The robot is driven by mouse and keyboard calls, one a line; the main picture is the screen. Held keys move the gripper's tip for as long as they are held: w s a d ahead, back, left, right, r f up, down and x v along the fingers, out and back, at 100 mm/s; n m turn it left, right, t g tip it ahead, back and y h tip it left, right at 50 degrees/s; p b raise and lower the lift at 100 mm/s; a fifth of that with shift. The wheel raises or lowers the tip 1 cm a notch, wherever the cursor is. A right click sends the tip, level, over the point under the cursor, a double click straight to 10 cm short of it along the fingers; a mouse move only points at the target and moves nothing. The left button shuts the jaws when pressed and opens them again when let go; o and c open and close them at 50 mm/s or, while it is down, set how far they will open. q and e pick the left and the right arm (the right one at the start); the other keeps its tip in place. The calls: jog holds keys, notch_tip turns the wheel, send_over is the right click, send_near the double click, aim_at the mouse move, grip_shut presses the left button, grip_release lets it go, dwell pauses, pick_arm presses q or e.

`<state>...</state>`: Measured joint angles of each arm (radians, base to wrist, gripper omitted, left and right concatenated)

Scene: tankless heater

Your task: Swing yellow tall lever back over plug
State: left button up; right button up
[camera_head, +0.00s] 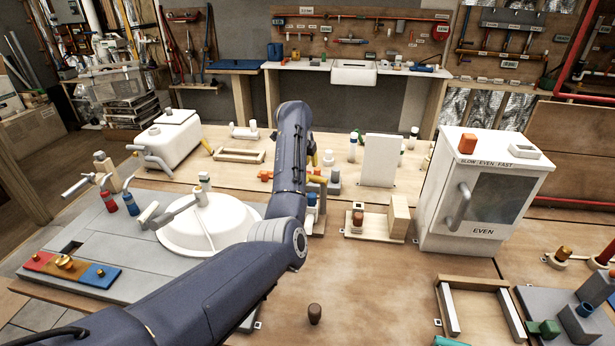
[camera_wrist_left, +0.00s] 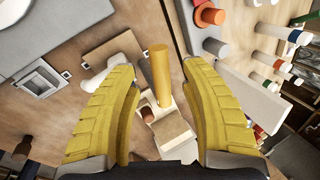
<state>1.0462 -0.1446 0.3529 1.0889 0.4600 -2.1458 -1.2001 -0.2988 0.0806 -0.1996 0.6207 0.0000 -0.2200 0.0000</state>
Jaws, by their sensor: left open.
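The yellow tall lever (camera_wrist_left: 163,72) shows in the left wrist view as a smooth yellow post between the fingers of my left gripper (camera_wrist_left: 157,66). The gripper is open, with a gap visible on both sides of the post. A reddish-brown plug (camera_wrist_left: 147,115) shows just beyond the post's lower end, beside a wooden block (camera_wrist_left: 171,132). In the head view a brown-orange plug (camera_head: 357,218) stands on a pale base near a wooden block (camera_head: 398,217). There my left gripper (camera_head: 317,170) is mostly hidden behind my arm, with only bits of yellow showing. My right gripper is out of view.
A white upright panel (camera_head: 380,160) stands behind the plug's base. A white cabinet (camera_head: 481,195) with a handle is to the right. A white round dish (camera_head: 207,226) lies left of my arm. A small brown knob (camera_head: 314,314) stands on mostly clear table in front.

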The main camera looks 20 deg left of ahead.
aim_at(308, 175)
pick_arm(q)
jog(key=shift+x, duration=1.7)
jog(key=shift+o, duration=0.2)
grip_shut()
